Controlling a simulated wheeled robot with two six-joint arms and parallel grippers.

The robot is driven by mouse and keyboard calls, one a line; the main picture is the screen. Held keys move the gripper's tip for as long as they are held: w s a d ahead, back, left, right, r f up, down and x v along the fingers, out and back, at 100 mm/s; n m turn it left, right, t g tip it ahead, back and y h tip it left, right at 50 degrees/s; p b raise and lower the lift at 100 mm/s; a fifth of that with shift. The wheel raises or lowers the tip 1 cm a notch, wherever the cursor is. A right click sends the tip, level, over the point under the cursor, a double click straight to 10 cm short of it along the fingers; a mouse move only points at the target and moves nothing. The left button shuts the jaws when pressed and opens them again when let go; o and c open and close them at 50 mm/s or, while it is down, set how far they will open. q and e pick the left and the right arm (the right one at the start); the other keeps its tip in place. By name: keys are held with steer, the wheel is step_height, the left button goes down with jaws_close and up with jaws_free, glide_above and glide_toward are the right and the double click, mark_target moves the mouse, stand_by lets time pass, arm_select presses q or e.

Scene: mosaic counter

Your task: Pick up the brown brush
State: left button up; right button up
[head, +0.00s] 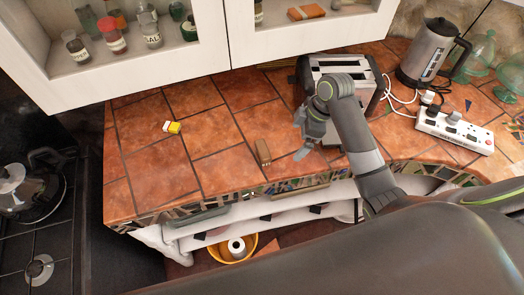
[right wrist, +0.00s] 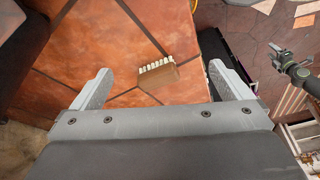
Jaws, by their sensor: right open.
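The brown brush (head: 263,152) lies on the terracotta-tiled counter near its front edge, left of the toaster. In the right wrist view the brush (right wrist: 160,82) has a brown block and a row of pale bristles, and lies ahead between the two finger lines. My right gripper (head: 300,136) is open and empty, just right of the brush and apart from it. Its two grey fingers (right wrist: 158,82) are spread wide in the right wrist view. My left gripper does not show in the head view.
A toaster (head: 338,63) stands behind my right arm. A kettle (head: 432,50) and a white power strip (head: 455,131) are at the right.

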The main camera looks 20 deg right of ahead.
steer(key=w+a+r+n+g, duration=0.1)
steer(key=w+a+r+n, duration=0.3)
steer(key=r, duration=0.3)
steer(key=b, duration=0.4)
glide_toward(264, 148)
steer(key=shift+y, duration=0.4)
steer(key=f, duration=0.2)
steer(key=a+f+p, duration=0.1)
steer(key=f, duration=0.1)
steer(key=shift+w+f, duration=0.15)
steer(key=shift+w, duration=0.1)
steer(key=shift+a+f, duration=0.15)
steer(key=shift+f, duration=0.4)
steer(key=x, duration=0.1)
steer(key=p+x, duration=0.2)
steer(key=x, duration=0.1)
steer(key=shift+s+a+r, duration=0.15)
steer(key=shift+s+a, duration=0.05)
steer(key=shift+s, duration=0.15)
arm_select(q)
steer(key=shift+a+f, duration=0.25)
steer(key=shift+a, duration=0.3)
arm_select(e)
steer(key=shift+a+f, duration=0.2)
steer(key=shift+f, duration=0.45)
steer(key=shift+c, duration=0.2)
steer(key=c, duration=1.1)
